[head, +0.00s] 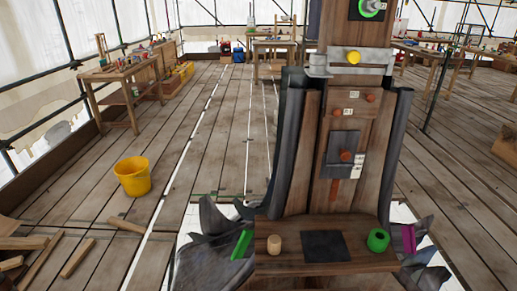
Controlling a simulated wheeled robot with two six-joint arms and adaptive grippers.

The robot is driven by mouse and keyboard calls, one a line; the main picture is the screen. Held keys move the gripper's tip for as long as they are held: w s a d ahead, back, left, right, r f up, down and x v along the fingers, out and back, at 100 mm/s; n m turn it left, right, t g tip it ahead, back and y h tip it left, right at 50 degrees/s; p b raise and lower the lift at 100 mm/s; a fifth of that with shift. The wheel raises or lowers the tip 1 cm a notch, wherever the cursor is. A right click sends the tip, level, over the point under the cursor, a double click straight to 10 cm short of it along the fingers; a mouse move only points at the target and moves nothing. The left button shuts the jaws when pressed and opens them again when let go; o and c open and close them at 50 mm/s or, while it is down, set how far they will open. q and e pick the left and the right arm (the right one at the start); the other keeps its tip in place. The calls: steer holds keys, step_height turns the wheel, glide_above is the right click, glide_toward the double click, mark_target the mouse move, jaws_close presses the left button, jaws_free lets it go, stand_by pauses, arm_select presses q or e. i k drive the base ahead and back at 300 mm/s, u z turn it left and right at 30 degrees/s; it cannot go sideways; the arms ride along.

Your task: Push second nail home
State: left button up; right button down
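A wooden spire post (310,190) stands upright in the centre. I cannot tell which head is the second nail, or how far any stands out. Neither of my grippers is in view.
The post's ledge (290,262) bears a wooden peg (274,245), a dark square (325,246) and a green ring (378,240). Grey crumpled sheets (205,255) flank it. A metal band (320,66) crosses above. A yellow bucket (133,176) and loose timber (77,258) lie left.

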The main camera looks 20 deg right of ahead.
mark_target(371, 98)
steer(key=u, duration=0.1)
steer(key=k, duration=0.45)
steer(key=z, duration=0.75)
steer(key=i, duration=0.3)
steer(key=z, duration=0.35)
steer(key=k, duration=0.6)
steer(key=u, duration=0.65)
steer(key=i, duration=1.3)
steer(key=z, duration=0.5)
